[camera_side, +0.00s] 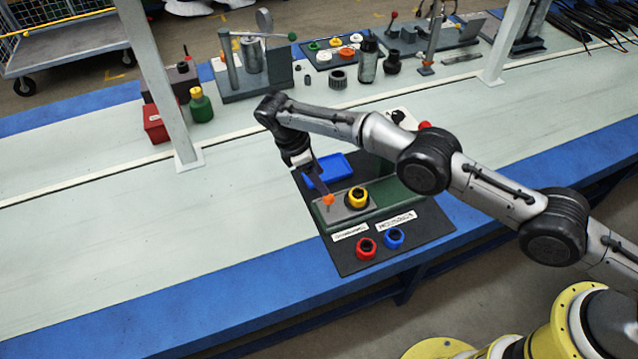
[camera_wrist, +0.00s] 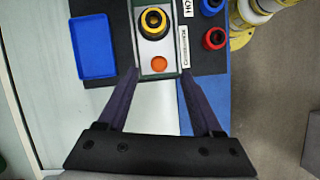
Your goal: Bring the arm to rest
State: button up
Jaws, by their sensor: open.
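My gripper (camera_wrist: 158,75) is open and empty in the wrist view, its two dark fingers spread apart. In the side view my gripper (camera_side: 324,190) points down above the left end of a green-and-grey fixture (camera_side: 385,205). An orange round piece (camera_wrist: 159,64) lies on the fixture near the fingertips. I cannot tell the height of the fingers above it.
A blue tray (camera_side: 330,170) lies behind the fixture on a black mat (camera_side: 345,262). A red ring (camera_side: 366,248) and a blue ring (camera_side: 393,238) stand on the mat in front, near two white labels. Bottles and devices stand at the back. The table's left side is clear.

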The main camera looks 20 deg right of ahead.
jog(key=shift+r, duration=0.25)
dwell(0.3)
